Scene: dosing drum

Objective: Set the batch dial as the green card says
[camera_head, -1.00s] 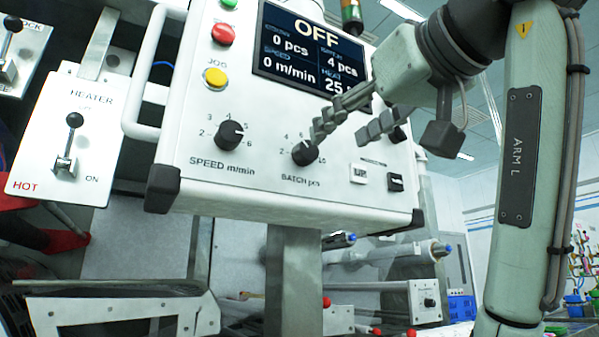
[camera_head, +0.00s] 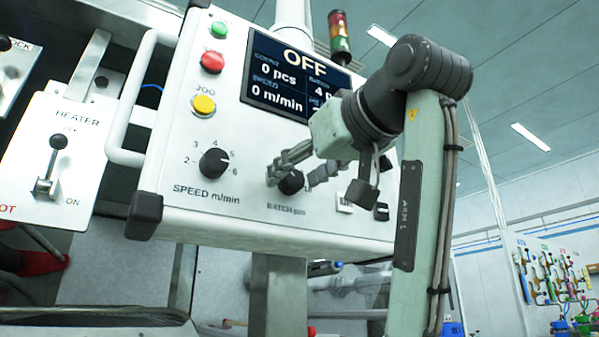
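The batch dial (camera_head: 291,183) is a black knob low on the white control panel, labelled "BATCH pcs". Its scale is mostly covered by my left gripper, so I cannot read its pointer. My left gripper (camera_head: 294,177) is open, with one finger at the dial's left side and the other at its right; I cannot tell whether they touch it. The display (camera_head: 290,75) reads OFF, 0 pcs and 0 m/min; a "4 p" value is partly hidden by my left arm. I see no green card. My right gripper is not in view.
The speed dial (camera_head: 214,163) stands left of the batch dial, below the yellow JOG button (camera_head: 204,105) and a red button (camera_head: 212,62). A heater lever (camera_head: 48,170) and a white handle (camera_head: 130,105) are at the left. A signal tower (camera_head: 340,35) rises behind.

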